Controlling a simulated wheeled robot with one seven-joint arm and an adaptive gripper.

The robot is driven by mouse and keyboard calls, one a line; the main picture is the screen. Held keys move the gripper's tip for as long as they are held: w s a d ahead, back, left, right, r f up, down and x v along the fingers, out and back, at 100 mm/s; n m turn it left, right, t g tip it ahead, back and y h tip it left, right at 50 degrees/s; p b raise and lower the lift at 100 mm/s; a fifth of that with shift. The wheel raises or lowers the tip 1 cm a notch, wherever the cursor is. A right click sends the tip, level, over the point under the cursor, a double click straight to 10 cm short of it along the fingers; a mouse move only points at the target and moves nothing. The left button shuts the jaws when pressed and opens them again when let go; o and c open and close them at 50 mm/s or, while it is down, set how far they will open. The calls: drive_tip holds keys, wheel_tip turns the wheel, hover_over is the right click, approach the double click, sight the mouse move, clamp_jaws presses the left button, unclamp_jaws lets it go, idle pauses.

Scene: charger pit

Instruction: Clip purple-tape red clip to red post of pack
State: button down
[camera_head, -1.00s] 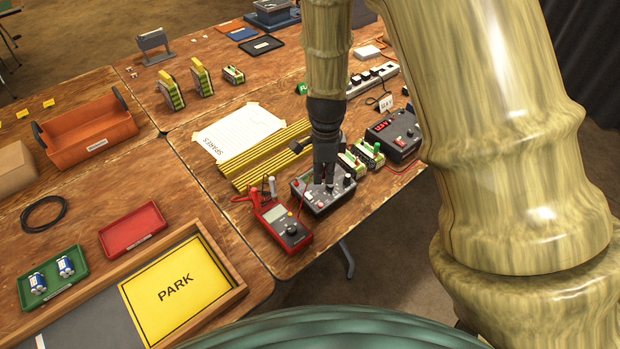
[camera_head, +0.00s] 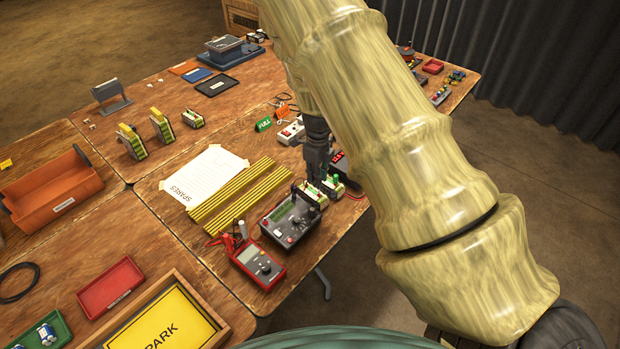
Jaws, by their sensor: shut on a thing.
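My gripper (camera_head: 318,172) points down over the right part of the table, just above and behind two small green-and-white packs. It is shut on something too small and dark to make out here. The nearer pack (camera_head: 313,194) and the farther pack (camera_head: 334,186) stand side by side, with small terminals on top. Their post colours are hard to tell. I cannot make out the purple-tape red clip. A supply with a red display (camera_head: 338,157) is mostly hidden behind my arm. A short stretch of red lead (camera_head: 355,195) shows beside the packs.
A dark box with knobs (camera_head: 290,222) stands just left of the packs, with a red meter (camera_head: 257,263) in front of it. Yellow strips (camera_head: 235,195) and a white SPARES sheet (camera_head: 205,174) lie farther left. The table's front edge is close to the packs.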

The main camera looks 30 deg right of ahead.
drive_tip(key=shift+w+d+r+m+p, duration=0.15)
drive_tip(key=shift+w+d+m, duration=0.1)
drive_tip(key=shift+d, duration=0.15)
drive_tip(key=shift+w+d+f+m+p, duration=0.15)
drive_tip(key=shift+w+d+m, duration=0.1)
drive_tip(key=shift+d, duration=0.15)
drive_tip(key=shift+f, duration=0.25)
drive_tip(key=shift+f+b, duration=1.25)
drive_tip(key=shift+f, duration=2.05)
drive_tip(key=shift+f+p, duration=0.2)
drive_tip(key=shift+p, duration=0.3)
idle(0.5)
drive_tip(key=c, duration=1.4)
unclamp_jaws()
